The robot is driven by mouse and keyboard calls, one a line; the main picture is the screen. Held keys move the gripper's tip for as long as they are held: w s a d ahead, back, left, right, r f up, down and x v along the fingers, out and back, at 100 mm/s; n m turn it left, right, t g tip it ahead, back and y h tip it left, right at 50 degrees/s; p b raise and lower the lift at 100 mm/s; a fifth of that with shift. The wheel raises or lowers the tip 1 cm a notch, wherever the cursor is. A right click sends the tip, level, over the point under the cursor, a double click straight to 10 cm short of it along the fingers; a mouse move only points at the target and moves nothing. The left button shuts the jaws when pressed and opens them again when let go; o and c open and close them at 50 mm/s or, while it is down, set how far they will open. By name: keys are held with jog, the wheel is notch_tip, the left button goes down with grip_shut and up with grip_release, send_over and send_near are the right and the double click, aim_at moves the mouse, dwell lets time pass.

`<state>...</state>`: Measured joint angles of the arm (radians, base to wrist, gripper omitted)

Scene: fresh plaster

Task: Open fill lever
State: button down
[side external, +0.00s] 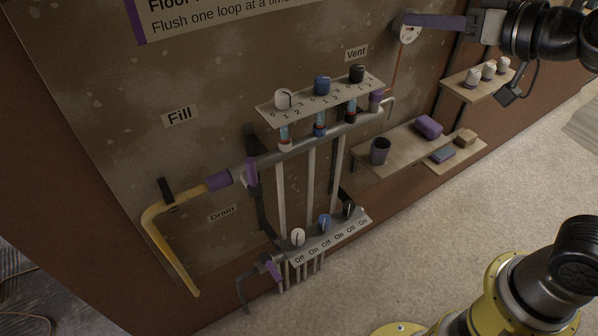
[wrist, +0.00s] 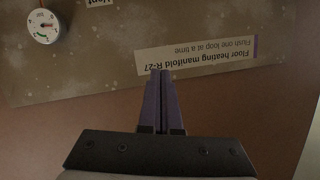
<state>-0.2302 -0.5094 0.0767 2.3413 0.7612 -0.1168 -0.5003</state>
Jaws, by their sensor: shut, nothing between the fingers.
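The fill lever (side external: 250,171) is a purple handle under the "Fill" label (side external: 180,115) in the side view. It stands about upright, across the line of the pipe, at the left end of the upper manifold bar (side external: 330,131). A purple collar (side external: 219,181) joins the yellow hose (side external: 160,218) beside it. My gripper (side external: 412,20) is at the top right of the side view, well away from the lever, its purple fingers overlapping the gauge in the picture. In the wrist view the fingers (wrist: 163,76) are together and empty. The lever is outside the wrist view.
A dial gauge (wrist: 43,27) and a sign (wrist: 197,54) on the plaster wall show in the wrist view. Shelves (side external: 400,150) with a cup and small blocks project at right. Another purple handle (side external: 268,268) is low near "Drain". Knobs line both manifold bars.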

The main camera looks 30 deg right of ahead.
jog(key=w+a+f+m+h, duration=0.2)
jog(key=w+a, duration=0.1)
jog(key=w, duration=0.2)
jog(key=n+g, duration=0.3)
send_near(253, 176)
jog(key=s+d+r, duration=0.2)
jog(key=d+r, duration=0.1)
jog(key=x, duration=1.1)
jog(key=shift+w+d, duration=0.15)
jog(key=shift+w, duration=0.15)
jog(key=shift+r, duration=0.1)
jog(key=shift+a+r, duration=0.3)
jog(key=shift+a, duration=0.6)
